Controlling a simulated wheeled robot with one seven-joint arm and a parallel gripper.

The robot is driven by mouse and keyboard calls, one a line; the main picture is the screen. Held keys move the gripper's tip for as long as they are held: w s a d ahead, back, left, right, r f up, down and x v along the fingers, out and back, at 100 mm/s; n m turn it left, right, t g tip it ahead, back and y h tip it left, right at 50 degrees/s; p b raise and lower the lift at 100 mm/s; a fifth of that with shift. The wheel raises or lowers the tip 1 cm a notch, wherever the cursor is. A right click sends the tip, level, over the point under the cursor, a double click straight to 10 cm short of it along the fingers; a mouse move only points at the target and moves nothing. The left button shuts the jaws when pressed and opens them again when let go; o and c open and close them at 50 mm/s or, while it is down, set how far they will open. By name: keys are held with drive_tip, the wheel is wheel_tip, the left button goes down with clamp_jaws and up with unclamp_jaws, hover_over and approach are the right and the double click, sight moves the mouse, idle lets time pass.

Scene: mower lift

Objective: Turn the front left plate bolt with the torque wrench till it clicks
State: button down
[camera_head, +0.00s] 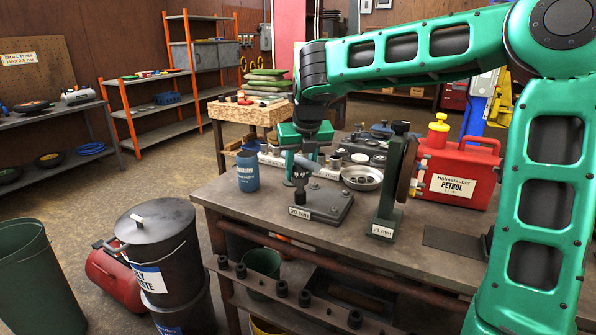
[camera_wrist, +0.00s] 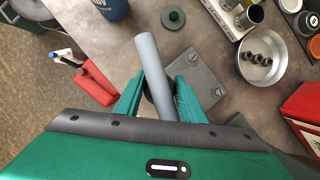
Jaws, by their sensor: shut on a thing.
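My gripper (camera_head: 297,168) is shut on the grey cylindrical handle of the torque wrench (camera_head: 308,163). In the wrist view, the handle (camera_wrist: 150,58) slants up and left between my two green fingers (camera_wrist: 158,92). The grey steel plate (camera_head: 334,208), with a "20 Nm" label on its front, lies on the bench below. A dark upright part under my gripper reaches down toward its left side. In the wrist view, the plate (camera_wrist: 206,80) shows bolts at its right-hand corners. The front left bolt is hidden, so I cannot tell whether the wrench sits on it.
A dark green stand (camera_head: 388,190) labelled "21 mm" is right of the plate, with a red petrol can (camera_head: 462,172) behind. A blue cup (camera_head: 248,172) stands left. A metal bowl (camera_head: 362,177) of small dark parts is behind. Bare bench (camera_head: 250,207) lies front left.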

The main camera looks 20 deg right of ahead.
drive_tip(key=shift+a+m, duration=0.15)
drive_tip(key=shift+m, duration=0.25)
drive_tip(key=shift+n, duration=0.7)
drive_tip(key=c, duration=1.1)
unclamp_jaws()
